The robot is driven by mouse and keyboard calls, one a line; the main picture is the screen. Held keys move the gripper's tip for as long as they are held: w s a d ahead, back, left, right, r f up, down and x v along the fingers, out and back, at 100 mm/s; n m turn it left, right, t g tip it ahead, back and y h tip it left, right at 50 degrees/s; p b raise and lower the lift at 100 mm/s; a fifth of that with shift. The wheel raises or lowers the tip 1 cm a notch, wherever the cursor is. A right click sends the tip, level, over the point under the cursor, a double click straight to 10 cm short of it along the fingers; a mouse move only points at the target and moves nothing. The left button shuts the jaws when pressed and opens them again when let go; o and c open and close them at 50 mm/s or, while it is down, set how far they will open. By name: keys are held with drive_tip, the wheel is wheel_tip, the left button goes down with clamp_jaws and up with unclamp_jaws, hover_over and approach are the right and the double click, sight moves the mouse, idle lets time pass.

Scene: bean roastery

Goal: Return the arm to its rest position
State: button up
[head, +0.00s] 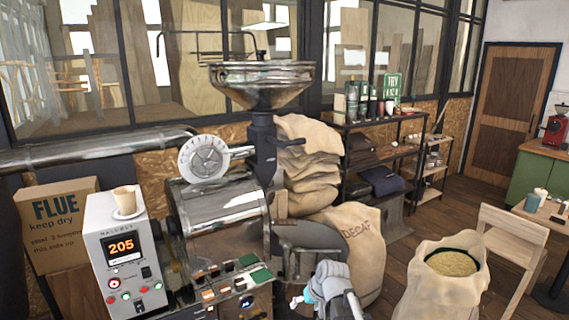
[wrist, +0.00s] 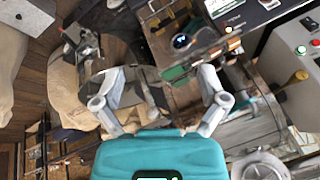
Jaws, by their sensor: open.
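My arm (head: 335,283) reaches in at the bottom middle of the head view, in front of the roaster's round tray. Only a small part of my gripper (head: 308,297) shows there, as a teal and white end. In the wrist view my gripper (wrist: 162,82) has its two grey fingers spread wide, with nothing between them. Its teal body fills the bottom middle. The roaster's front lies beyond the fingers, and I see no contact with it.
The steel roaster (head: 220,210) stands left of my arm, with a control box (head: 120,250) reading 205 beside it. A DECAF sack (head: 355,245) stands close behind my arm. An open bean sack (head: 440,290) and a wooden chair (head: 510,245) stand right. Floor shows between the sacks.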

drive_tip(key=s+d+f+m+g+h+b, duration=0.1)
drive_tip(key=s+d+f, duration=0.4)
drive_tip(key=s+d, duration=0.6)
drive_tip(key=s+g+h+b, duration=0.1)
drive_tip(key=g+h, duration=0.1)
drive_tip(key=shift+s+h+b, duration=0.2)
drive_tip(key=shift+h+b, duration=0.1)
drive_tip(key=shift+h, duration=0.1)
drive_tip(key=shift+s+f, duration=0.1)
